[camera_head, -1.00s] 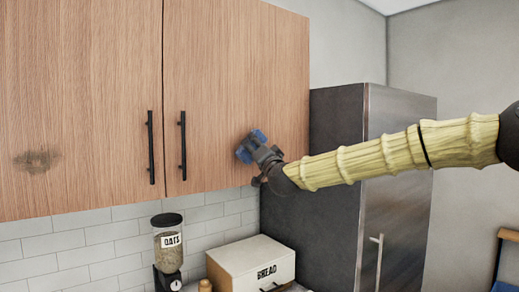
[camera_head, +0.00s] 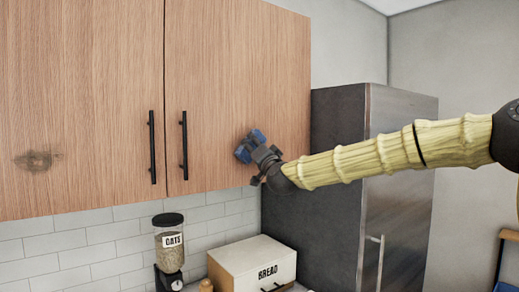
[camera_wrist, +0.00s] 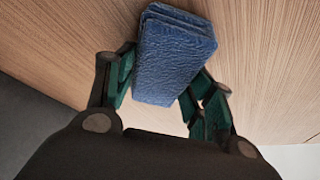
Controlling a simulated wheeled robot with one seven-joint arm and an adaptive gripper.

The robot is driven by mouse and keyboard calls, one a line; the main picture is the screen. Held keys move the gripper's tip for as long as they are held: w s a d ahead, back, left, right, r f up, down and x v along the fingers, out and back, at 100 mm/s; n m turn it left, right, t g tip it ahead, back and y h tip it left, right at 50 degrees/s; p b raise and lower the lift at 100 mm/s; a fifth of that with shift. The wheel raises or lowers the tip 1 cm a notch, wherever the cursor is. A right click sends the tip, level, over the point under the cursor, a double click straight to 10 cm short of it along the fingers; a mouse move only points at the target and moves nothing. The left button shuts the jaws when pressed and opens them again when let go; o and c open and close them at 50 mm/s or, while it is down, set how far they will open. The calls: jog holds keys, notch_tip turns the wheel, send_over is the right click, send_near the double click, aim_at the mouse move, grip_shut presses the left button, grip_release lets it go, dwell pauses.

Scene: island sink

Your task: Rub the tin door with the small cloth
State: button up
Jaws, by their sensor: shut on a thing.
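My gripper (camera_head: 262,156) is shut on a small blue folded cloth (camera_head: 246,147). In the wrist view the cloth (camera_wrist: 172,58) sits between the green finger pads, its far end towards the wood. The cloth is in front of the lower right part of the right wooden cabinet door (camera_head: 225,75). I cannot tell whether it touches the door. The left wooden cabinet door (camera_head: 75,90) has a dark smudge (camera_head: 37,161) near its lower left. No door is labelled as tin; both cabinet doors look like wood.
Black vertical handles (camera_head: 184,146) stand out from the doors near their meeting edge. A dark metal fridge (camera_head: 330,190) stands at the right, behind my arm. Below the cabinet are an oats dispenser (camera_head: 168,245) and a bread box (camera_head: 240,260).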

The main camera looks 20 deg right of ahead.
jog(key=shift+w, duration=0.1)
jog(key=w+d+b, duration=0.2)
jog(key=d+b, duration=0.1)
jog(key=d, duration=0.3)
jog(key=shift+w+d, duration=0.25)
jog(key=shift+d, duration=0.15)
dwell(0.7)
jog(key=shift+s+a+b, duration=0.45)
jog(key=shift+a, duration=0.7)
jog(key=shift+s+a+b, duration=0.4)
jog(key=shift+a, duration=0.8)
jog(key=shift+s+a+b, duration=0.45)
jog(key=shift+a, duration=0.7)
jog(key=shift+d, duration=0.1)
